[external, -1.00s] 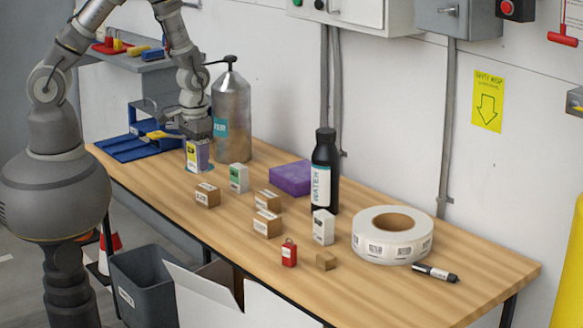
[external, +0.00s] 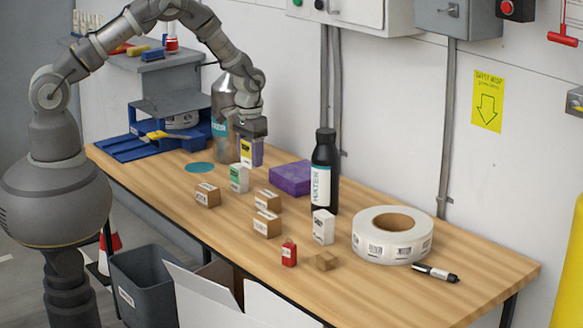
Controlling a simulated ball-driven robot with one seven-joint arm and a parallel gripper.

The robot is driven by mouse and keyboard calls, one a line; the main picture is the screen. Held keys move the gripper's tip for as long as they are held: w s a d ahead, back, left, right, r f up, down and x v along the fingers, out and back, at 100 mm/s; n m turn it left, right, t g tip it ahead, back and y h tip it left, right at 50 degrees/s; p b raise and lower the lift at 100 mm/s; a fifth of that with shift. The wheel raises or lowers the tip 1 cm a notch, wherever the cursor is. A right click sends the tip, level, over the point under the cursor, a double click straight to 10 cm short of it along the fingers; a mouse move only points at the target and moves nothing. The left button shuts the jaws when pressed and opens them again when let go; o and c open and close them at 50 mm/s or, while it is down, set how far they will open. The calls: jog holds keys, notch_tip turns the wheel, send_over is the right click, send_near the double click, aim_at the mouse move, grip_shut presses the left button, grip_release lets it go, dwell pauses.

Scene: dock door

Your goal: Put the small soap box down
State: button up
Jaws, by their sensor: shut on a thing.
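My gripper (external: 250,136) is shut on the soap box (external: 250,153), a small upright box with a yellow-and-white label and a purple side. It hangs from the fingers, which hide its top. The box is in front of the metal bottle (external: 221,100), behind the green-and-white box (external: 239,178). I cannot tell whether its bottom touches the table (external: 420,300). A flat teal disc (external: 200,168) lies bare on the table to the left.
A purple block (external: 291,178) and a black water bottle (external: 325,170) stand to the right. Small brown boxes (external: 267,223) are in front. A blue tray (external: 135,147) is at the left end. A label roll (external: 392,248) lies at the right.

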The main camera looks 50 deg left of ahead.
jog(key=b, duration=0.4)
send_over(298, 175)
jog(key=s, duration=0.1)
jog(key=shift+s+a+f, duration=0.15)
jog(key=shift+a+f, duration=0.1)
jog(key=shift+f, duration=0.6)
jog(key=shift+w+d+r, duration=0.1)
jog(key=shift+w+d, duration=0.1)
jog(key=shift+w, duration=0.45)
notch_tip(298, 175, down, 4)
jog(key=shift+w+r+b, duration=0.1)
jog(key=shift+r+b, duration=0.05)
jog(key=shift+b, duration=0.85)
jog(key=shift+r, duration=0.1)
jog(key=o, duration=1.1)
